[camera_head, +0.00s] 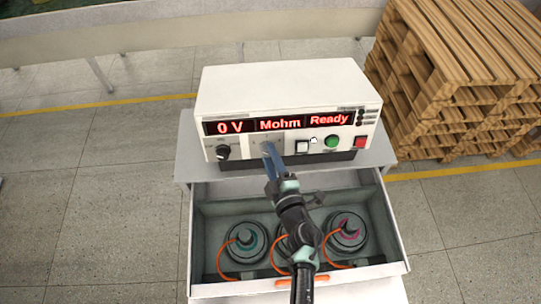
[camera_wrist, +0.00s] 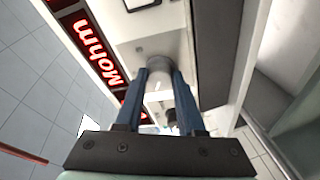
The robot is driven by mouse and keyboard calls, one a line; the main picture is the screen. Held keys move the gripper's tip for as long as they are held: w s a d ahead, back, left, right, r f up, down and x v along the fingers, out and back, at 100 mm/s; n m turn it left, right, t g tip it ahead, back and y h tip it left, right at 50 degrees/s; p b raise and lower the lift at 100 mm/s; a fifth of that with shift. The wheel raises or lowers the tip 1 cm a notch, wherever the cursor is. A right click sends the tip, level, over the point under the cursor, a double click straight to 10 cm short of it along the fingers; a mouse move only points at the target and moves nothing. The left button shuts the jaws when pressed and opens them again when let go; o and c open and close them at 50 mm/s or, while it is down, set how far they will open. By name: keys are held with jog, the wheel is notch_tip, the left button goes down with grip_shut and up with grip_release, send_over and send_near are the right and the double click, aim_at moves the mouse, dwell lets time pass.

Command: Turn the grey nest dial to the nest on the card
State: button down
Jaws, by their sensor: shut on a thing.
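The grey nest dial (camera_wrist: 160,66) is on the front panel of a white tester (camera_head: 280,92). My gripper (camera_wrist: 160,78) is shut on the dial, with one blue finger on each side of it. In the head view my gripper (camera_head: 268,150) reaches the panel below the display and covers most of the dial. The dial's pointer and scale marks are too small or hidden to read. The display (camera_head: 276,124) reads "0 V", "Mohm" and "Ready". I cannot make out a card in either view.
A black knob (camera_head: 223,153) is left of the dial. A white square switch (camera_head: 302,147), a green button (camera_head: 331,141) and a red switch (camera_head: 361,142) are to its right. Below, an open drawer (camera_head: 200,290) holds round motors with orange cables. Wooden pallets (camera_head: 460,60) stand at right.

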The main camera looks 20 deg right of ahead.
jog(key=c, duration=0.5)
grip_release()
jog(key=s, duration=0.4)
jog(key=s+r, duration=0.1)
jog(key=s, duration=0.3)
jog(key=s+b, duration=0.1)
jog(key=s, duration=0.4)
jog(key=shift+d+r, duration=0.1)
jog(key=shift+r, duration=0.25)
jog(key=shift+w, duration=0.1)
